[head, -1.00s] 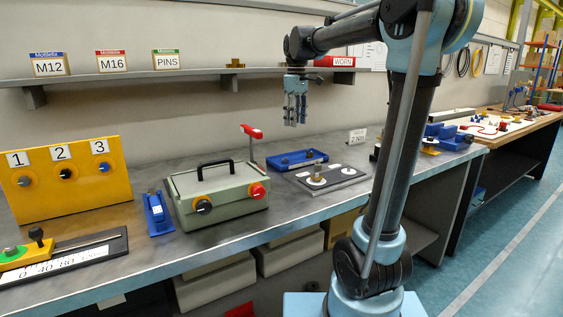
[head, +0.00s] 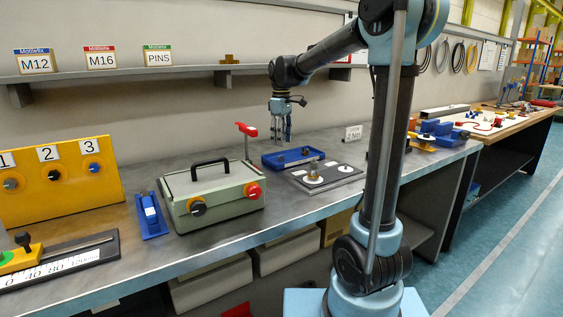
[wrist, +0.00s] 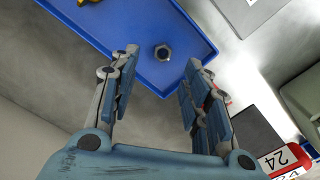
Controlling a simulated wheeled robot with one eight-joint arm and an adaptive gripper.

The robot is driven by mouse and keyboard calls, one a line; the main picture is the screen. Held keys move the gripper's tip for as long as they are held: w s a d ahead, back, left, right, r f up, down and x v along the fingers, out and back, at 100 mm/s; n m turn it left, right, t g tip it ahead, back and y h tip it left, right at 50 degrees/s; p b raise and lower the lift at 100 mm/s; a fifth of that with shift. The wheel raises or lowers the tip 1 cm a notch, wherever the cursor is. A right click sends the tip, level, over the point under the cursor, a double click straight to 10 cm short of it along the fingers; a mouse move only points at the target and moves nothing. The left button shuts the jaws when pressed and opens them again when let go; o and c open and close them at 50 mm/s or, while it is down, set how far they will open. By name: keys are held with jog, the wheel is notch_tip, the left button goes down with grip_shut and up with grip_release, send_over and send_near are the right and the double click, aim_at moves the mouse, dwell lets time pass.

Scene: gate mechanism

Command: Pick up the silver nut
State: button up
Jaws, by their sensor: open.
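The silver nut (wrist: 162,52) lies in the blue tray (wrist: 185,20), near the tray's edge in the wrist view. The tray (head: 299,162) also shows in the head view on the grey bench, with small parts in it that are too small to tell apart. My gripper (head: 281,139) hangs fingers down above the tray. In the wrist view my gripper (wrist: 161,62) is open and empty, with the nut seen between its two fingers and apart from both.
A brass-coloured part (wrist: 90,1) lies farther along the tray. A grey-green box (head: 213,193) with a black handle and a red-topped lever (head: 247,130) stand left of the tray. A dark plate (head: 340,178) with a round fitting is to its right. A shelf runs behind.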

aim_at(281, 159)
jog(key=shift+s+f, duration=0.15)
jog(key=shift+f, duration=3.2)
jog(key=shift+c, duration=0.5)
grip_shut()
